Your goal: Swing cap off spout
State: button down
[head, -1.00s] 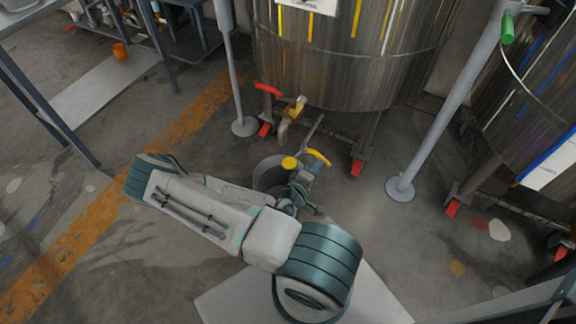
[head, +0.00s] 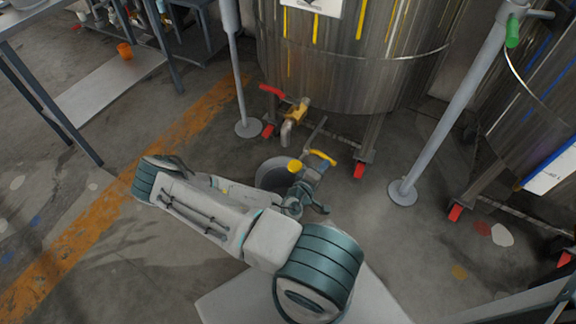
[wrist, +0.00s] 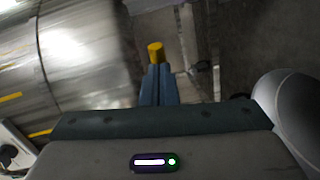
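The spout (head: 287,133) hangs from a brass-yellow valve low on the steel tank (head: 345,75). A red lever (head: 272,90) sits at the valve. A separate cap cannot be made out. My gripper (head: 313,172) is low, in front of and below the spout, and apart from it. In the wrist view its teal fingers (wrist: 157,82) are close together, with a yellow handle (wrist: 155,52) at their tips; they look shut on it. In the head view the yellow handle (head: 320,157) has a thin grey rod (head: 317,132) beside it, rising toward the tank. Their join is unclear.
A grey round container (head: 271,174) stands on the floor below the spout, partly behind my arm. Grey posts stand left (head: 239,85) and right (head: 450,110) of the tank. Red-footed tank legs (head: 366,145) are near. Open floor lies left.

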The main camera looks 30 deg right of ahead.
jog(key=shift+d+r, duration=0.15)
jog(key=shift+d, duration=0.05)
jog(key=p+v, duration=0.2)
jog(key=v, duration=1.2)
jog(key=shift+a, duration=0.15)
